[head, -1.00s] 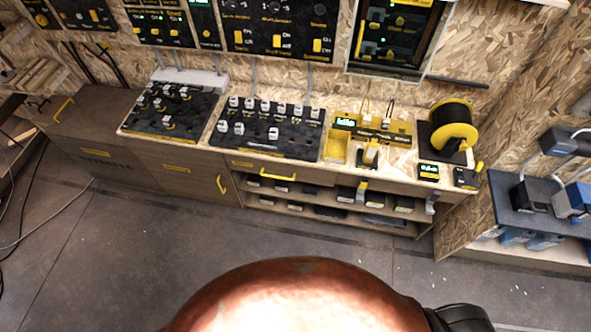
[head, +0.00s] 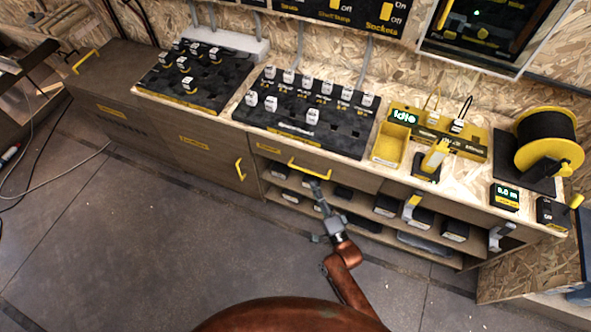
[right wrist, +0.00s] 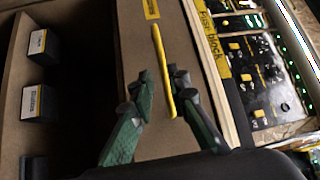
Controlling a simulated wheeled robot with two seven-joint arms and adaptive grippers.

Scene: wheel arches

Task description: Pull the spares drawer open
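The spares drawer (head: 338,173) is a wide wooden front just under the worktop, with a yellow bar handle (head: 309,171) and a small yellow label. It looks shut. In the right wrist view the drawer front (right wrist: 186,50) fills the middle, with the yellow handle (right wrist: 163,70) running down it. My right gripper (head: 318,187) is at the handle, and in the right wrist view its fingers (right wrist: 164,80) are apart, one on either side of the bar. I cannot tell whether they touch it. My left gripper is not in view.
Open shelves (head: 345,205) with several dark boxes lie below the drawer. A cupboard door (head: 205,160) with a yellow handle is to the left. Black boards with white blocks, a yellow tray (head: 390,145) and a cable reel (head: 548,142) stand on the worktop. The floor in front is mostly clear.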

